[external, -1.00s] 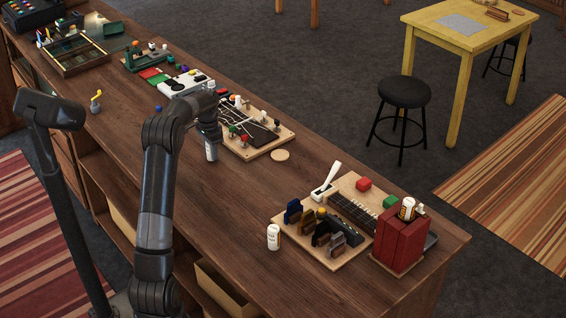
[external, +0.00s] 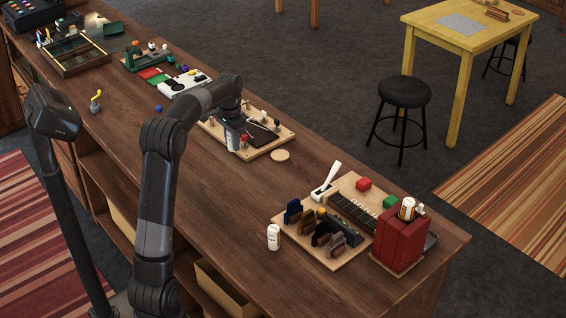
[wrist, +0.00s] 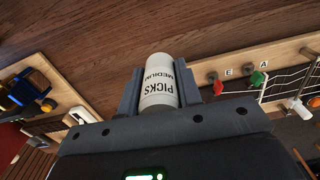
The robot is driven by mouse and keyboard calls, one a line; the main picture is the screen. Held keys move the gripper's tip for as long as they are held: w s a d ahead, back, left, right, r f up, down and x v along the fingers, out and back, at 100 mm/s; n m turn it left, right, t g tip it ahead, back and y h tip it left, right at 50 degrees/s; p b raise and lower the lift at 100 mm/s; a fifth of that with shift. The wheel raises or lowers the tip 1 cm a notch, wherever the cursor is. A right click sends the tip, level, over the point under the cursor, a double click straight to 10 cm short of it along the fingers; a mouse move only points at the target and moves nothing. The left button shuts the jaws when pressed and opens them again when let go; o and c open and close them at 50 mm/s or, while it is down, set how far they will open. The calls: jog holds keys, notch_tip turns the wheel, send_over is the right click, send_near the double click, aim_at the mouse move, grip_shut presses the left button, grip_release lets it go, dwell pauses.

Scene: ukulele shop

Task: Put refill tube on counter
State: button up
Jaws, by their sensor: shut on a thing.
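In the external view my gripper (external: 235,138) is at the near edge of the wooden board with strings and pegs, over the brown counter (external: 215,205). My gripper mostly hides the tube there, and its height above the counter is hard to tell. Another white tube (external: 273,237) stands upright on the counter. A third white tube (external: 407,209) is on top of the red holder.
The stringed board (external: 270,146) is beside my gripper, with a round wooden disc (external: 280,155) near it. A board with colored blocks and a guitar neck (external: 352,212) and a red holder (external: 400,240) fill the counter's right end.

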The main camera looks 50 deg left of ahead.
jog(key=w+d+m, duration=0.2)
jog(key=d+m, duration=0.2)
jog(key=d, duration=1.3)
jog(key=w+d+m, duration=0.3)
jog(key=d+m, duration=0.1)
jog(key=d, duration=1.3)
jog(key=s+d+m, duration=0.3)
jog(key=s+d, duration=0.3)
jog(key=d, duration=0.4)
jog(key=s+d+m, duration=0.2)
jog(key=s+d, duration=0.3)
jog(key=d, duration=0.5)
jog(key=s+d+m, duration=0.3)
jog(key=s+d, duration=0.3)
jog(key=d, duration=0.4)
send_over(353, 278)
notch_tip(353, 278, down, 7)
jog(key=shift+a+r, duration=0.1)
jog(key=shift+a, duration=0.05)
jog(key=shift+f, duration=2)
jog(key=shift+f, duration=0.1)
jog(key=o, duration=1)
jog(key=shift+c, duration=0.2)
